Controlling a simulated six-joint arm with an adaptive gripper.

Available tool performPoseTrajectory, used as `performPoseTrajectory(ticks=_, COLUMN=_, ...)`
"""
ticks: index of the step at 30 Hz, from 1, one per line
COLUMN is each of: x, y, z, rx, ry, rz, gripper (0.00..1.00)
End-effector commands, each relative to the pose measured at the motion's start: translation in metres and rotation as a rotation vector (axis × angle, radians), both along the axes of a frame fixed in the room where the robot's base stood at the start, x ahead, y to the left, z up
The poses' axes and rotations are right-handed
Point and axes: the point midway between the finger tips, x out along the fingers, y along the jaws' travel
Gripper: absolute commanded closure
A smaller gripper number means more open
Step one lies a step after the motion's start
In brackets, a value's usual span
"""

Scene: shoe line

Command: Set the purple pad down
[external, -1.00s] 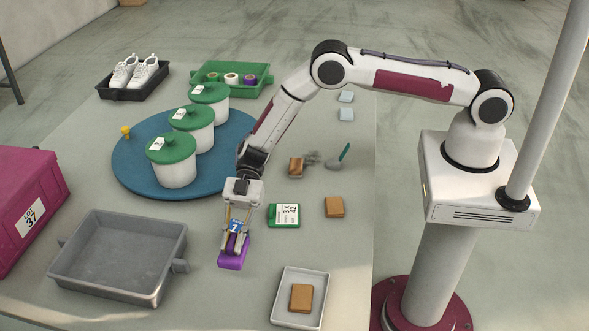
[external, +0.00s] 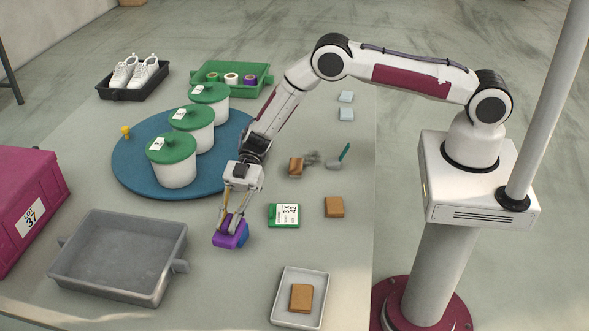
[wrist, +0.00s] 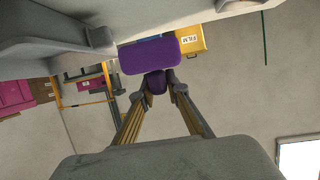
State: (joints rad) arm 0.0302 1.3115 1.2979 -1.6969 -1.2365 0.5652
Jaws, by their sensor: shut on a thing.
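The purple pad (external: 231,236) is held between the fingers of my gripper (external: 233,216), tilted, in the lower middle of the external view. A blue patch shows on its right side. In the wrist view my gripper's two fingers (wrist: 162,88) close on a narrow purple part, with the pad's broad purple face (wrist: 150,55) just beyond the tips. I cannot tell whether the pad touches the table.
A grey tray (external: 168,271) lies to the left of the pad. A green-and-white labelled box (external: 283,216) lies to its right. A white tray (external: 277,317) holds a brown block. The blue round mat (external: 128,172) bears several green-lidded pots. Bare table surrounds the pad.

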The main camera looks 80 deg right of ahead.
Motion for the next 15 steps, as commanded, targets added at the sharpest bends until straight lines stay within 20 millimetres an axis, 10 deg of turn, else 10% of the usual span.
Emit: performPoseTrajectory(ticks=15, x=0.03, y=-0.162, z=0.012, rx=0.0, ry=0.001, rz=-0.314, gripper=1.0)
